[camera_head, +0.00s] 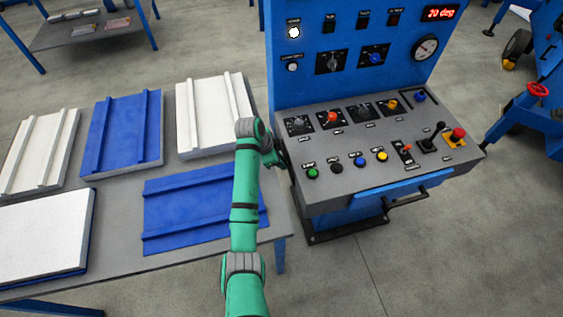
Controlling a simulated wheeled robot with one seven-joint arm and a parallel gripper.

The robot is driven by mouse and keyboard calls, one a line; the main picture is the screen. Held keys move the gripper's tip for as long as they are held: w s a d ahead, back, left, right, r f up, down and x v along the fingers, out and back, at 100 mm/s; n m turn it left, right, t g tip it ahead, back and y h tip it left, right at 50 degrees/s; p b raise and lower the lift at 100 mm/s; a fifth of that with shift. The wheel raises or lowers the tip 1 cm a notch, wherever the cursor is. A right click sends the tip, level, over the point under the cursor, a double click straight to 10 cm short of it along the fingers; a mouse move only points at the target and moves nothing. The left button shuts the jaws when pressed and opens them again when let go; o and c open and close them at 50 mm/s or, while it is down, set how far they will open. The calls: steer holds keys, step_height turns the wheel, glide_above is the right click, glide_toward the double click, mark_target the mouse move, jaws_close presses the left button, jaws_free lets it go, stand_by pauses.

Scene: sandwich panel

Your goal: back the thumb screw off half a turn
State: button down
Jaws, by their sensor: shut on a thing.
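My green arm reaches up from the bottom middle to the left side of the blue and grey console (345,190). At its end my gripper (283,160) is a small dark shape against the console's left edge, partly hidden by my wrist. It is shut on the thumb screw at that side. The thumb screw itself cannot be made out, as my gripper and wrist cover that spot. How far the screw is turned does not show.
A grey table (112,191) on the left holds several white and blue panels. The console top carries knobs, coloured buttons, a lever and a red mushroom button (459,133). Its upright panel has a red display (440,13) reading 20 deg and a dial gauge (425,48).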

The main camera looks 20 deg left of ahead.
steer(key=shift+w+r+g+h, duration=0.1)
steer(key=shift+w+g+h, duration=0.35)
steer(key=shift+g+h, duration=0.5)
steer(key=shift+a+n+g, duration=0.1)
steer(key=shift+n+g, duration=0.15)
steer(key=shift+n, duration=0.05)
steer(key=c, duration=1.6)
jaws_free()
steer(key=shift+o, duration=0.2)
steer(key=v, duration=1)
steer(key=shift+a+r, duration=0.1)
steer(key=shift+r, duration=0.25)
